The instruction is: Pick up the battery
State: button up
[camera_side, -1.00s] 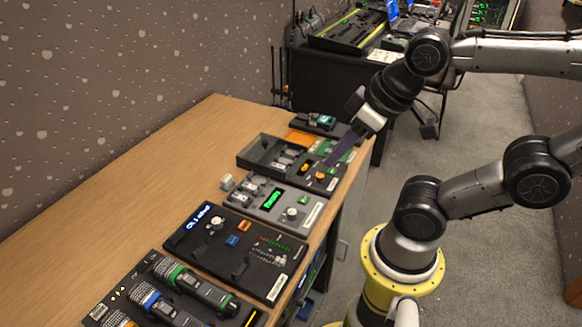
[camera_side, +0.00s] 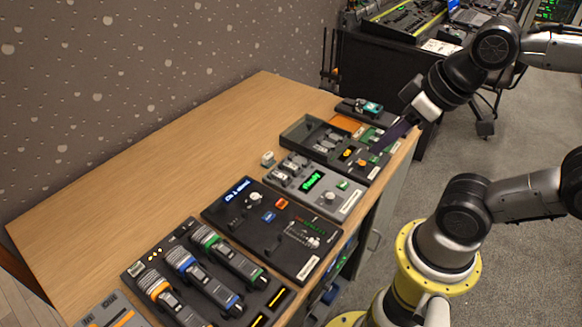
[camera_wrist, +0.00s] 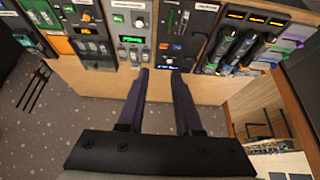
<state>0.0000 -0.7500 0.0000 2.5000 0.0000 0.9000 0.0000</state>
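I cannot tell for sure which thing is the battery. Grey cylinder-like pieces (camera_side: 328,140) lie in an open dark tray (camera_side: 297,128) farther back. My gripper (camera_side: 378,150) has dark purple fingers and hangs over the right end of that tray in the side view. In the wrist view my gripper (camera_wrist: 158,72) has its fingers apart with nothing between them.
A black fader panel (camera_side: 245,212) and a panel with coloured-ring handsets (camera_side: 195,275) lie nearer the camera. An orange sheet (camera_side: 345,122) and a small dark device (camera_side: 360,106) lie at the back. The desk (camera_side: 150,175) is clear toward the wall.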

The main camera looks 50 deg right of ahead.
jog(key=o, duration=0.4)
dwell(0.3)
jog(key=w+r, duration=0.4)
jog(key=g, duration=0.6)
send_over(290, 165)
jog(key=f, duration=2.7)
jog(key=shift+s, duration=0.2)
jog(key=shift+w+f, duration=0.15)
jog(key=shift+f, duration=2.7)
